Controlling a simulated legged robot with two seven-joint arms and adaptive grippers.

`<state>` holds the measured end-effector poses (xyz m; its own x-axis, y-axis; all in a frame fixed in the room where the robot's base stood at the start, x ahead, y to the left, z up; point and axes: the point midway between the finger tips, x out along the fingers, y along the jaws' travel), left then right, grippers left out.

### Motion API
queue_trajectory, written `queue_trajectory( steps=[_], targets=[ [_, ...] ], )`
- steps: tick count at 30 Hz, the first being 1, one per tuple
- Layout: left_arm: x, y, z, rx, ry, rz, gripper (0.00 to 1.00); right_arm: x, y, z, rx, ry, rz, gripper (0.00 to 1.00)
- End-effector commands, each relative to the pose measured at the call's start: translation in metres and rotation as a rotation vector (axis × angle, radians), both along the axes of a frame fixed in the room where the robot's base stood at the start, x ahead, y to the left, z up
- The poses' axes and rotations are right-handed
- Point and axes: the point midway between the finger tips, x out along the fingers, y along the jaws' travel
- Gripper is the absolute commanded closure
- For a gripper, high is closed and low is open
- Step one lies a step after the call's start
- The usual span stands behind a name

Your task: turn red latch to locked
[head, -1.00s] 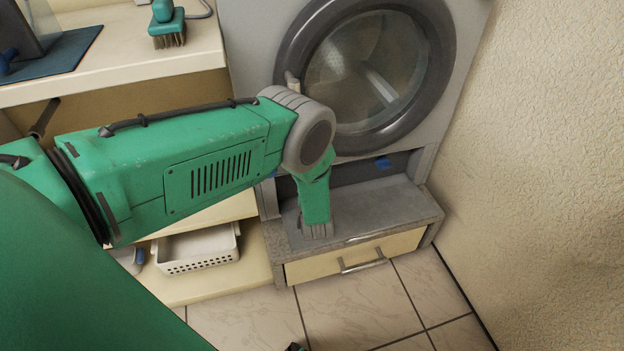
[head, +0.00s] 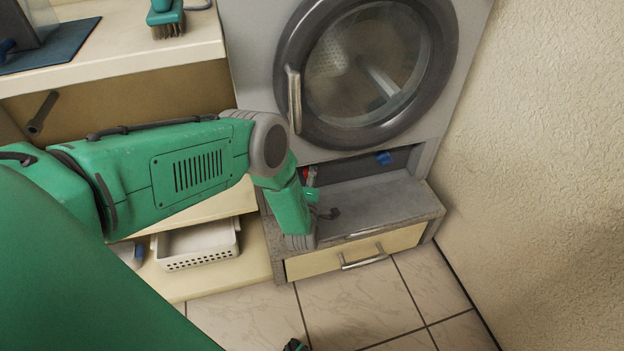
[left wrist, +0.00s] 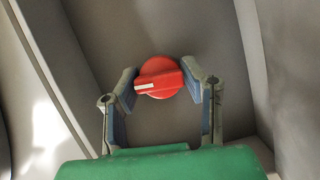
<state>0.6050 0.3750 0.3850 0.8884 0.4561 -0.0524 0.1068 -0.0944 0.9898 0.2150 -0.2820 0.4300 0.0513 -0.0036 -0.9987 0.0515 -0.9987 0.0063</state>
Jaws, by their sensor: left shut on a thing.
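The red latch (left wrist: 158,78) is a round red knob with a raised grip bar in the left wrist view. A white mark on the bar points left. It sits on a grey panel. My left gripper (left wrist: 160,86) has one finger on each side of the knob and is shut on it. In the head view, a bit of the red latch (head: 311,175) shows in the recess under the washer door, beside my left gripper (head: 320,194). My wrist hides most of that spot. A small dark and green piece at the bottom edge may belong to my right gripper.
The washer door (head: 365,70) is closed, with its handle (head: 294,98) at its left. A grey ledge (head: 385,203) with a drawer (head: 350,254) juts out below. A white basket (head: 200,245) stands left on a low shelf. A wall rises at right.

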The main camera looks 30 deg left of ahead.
Motion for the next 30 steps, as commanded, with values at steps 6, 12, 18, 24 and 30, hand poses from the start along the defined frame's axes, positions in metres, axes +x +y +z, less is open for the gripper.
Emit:
queue_trajectory(
  steps=[6, 12, 18, 24, 30],
  targets=[
    [0.0001, 0.0020, -0.0018, -0.068, -0.076, 0.002, 0.92, -0.0001, 0.0000, -0.0063, 0.000, 0.000, 0.000, 0.60],
    [0.0004, 0.0018, -0.0014, -0.096, -0.110, 0.002, 0.92, -0.0001, 0.0000, -0.0080, 0.000, 0.000, 0.000, 0.60],
    [0.0003, 0.0017, -0.0011, -0.104, -0.119, 0.002, 0.92, -0.0001, -0.0001, -0.0083, 0.000, 0.000, 0.000, 0.60],
    [0.0002, 0.0017, -0.0012, -0.105, -0.118, 0.003, 0.92, 0.0000, -0.0001, -0.0082, 0.000, 0.000, 0.000, 0.60],
    [-0.0001, 0.0015, -0.0013, -0.104, -0.117, 0.002, 0.43, 0.0000, -0.0001, -0.0082, 0.000, 0.000, 0.000, 0.60]
  ],
)
